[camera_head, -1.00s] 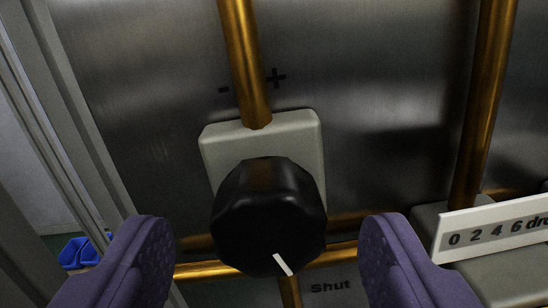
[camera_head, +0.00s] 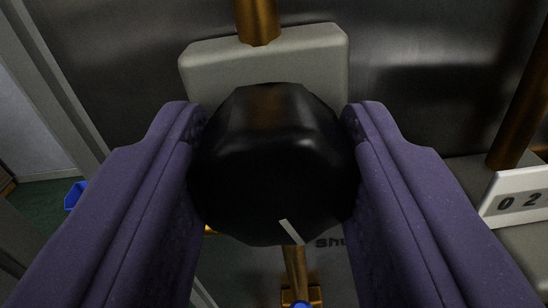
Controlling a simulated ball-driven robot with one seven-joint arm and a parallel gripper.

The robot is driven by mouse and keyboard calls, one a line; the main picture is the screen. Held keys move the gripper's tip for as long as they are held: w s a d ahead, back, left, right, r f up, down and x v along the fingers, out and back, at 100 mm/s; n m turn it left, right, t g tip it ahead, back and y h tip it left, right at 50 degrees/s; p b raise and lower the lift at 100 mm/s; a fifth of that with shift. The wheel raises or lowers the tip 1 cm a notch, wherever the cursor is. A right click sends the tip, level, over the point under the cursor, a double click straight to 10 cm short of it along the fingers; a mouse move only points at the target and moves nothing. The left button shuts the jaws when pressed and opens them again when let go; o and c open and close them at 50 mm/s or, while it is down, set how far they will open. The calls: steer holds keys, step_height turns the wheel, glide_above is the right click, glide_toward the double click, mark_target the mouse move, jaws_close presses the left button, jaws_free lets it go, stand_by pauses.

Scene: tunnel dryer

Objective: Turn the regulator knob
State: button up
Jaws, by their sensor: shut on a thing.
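The regulator knob (camera_head: 272,160) is a black faceted knob in the middle of the camera view. It sits on a pale grey block (camera_head: 265,65) on the metal wall. A white pointer line on the knob points down and slightly right, close to the partly hidden "Shut" lettering. My gripper (camera_head: 272,135) has its two purple fingers on the left and right sides of the knob, shut on it. The fingers hide the knob's side edges.
A copper pipe (camera_head: 257,20) enters the block from above, and another pipe (camera_head: 522,115) stands at the right. A white numbered plate (camera_head: 515,197) is beside the right finger. A blue bin (camera_head: 74,195) is on the floor at the left.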

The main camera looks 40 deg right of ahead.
steer(key=n, duration=0.5)
steer(key=shift+n, duration=0.4)
steer(key=shift+w+a+n+p, duration=0.1)
steer(key=shift+n+p, duration=0.7)
steer(key=shift+n, duration=1.8)
steer(key=shift+f, duration=0.1)
steer(key=o, duration=1)
steer(key=shift+o, duration=0.2)
steer(key=v, duration=0.7)
steer(key=shift+s+a, duration=0.3)
